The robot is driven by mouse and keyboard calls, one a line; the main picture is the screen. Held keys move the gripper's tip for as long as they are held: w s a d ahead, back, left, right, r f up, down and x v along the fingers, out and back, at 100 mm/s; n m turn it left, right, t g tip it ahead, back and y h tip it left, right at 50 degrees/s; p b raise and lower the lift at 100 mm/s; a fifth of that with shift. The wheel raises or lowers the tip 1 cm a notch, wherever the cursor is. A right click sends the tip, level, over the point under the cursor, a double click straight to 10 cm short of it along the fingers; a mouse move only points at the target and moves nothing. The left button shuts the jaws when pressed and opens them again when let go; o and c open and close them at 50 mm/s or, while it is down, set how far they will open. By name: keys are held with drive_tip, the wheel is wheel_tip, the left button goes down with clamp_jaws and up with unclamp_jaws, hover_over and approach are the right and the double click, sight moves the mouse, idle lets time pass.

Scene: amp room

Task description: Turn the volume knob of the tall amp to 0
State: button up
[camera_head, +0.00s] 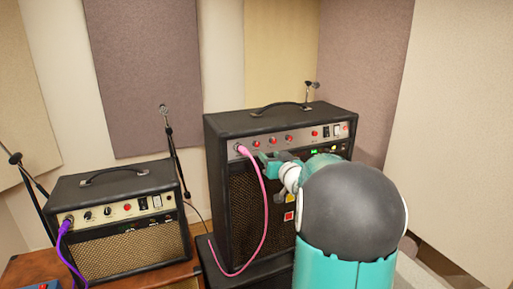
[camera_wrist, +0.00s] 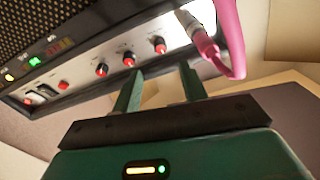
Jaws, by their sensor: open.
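The tall amp (camera_head: 222,160) is a black cabinet with a silver control panel carrying a row of red knobs. In the wrist view its panel (camera_wrist: 82,92) runs slantwise, with the end knob (camera_wrist: 158,45), a second knob (camera_wrist: 128,60) and a third knob (camera_wrist: 101,69). The labels are too small to read, so I cannot tell which knob is volume. My gripper (camera_head: 268,160) is in front of the panel's left part, just below the knobs. In the wrist view my gripper (camera_wrist: 162,75) is open and empty, its fingertips apart from the end knob, which shows beyond the gap between them.
A pink cable (camera_head: 263,205) is plugged in at the panel's left end, close to my gripper; it also shows in the wrist view (camera_wrist: 230,35). A smaller amp (camera_head: 125,222) with a purple cable (camera_head: 64,240) stands left. Microphone stands (camera_head: 175,150) are nearby.

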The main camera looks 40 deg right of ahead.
sight(257, 144)
drive_tip(key=x, duration=0.9)
clamp_jaws()
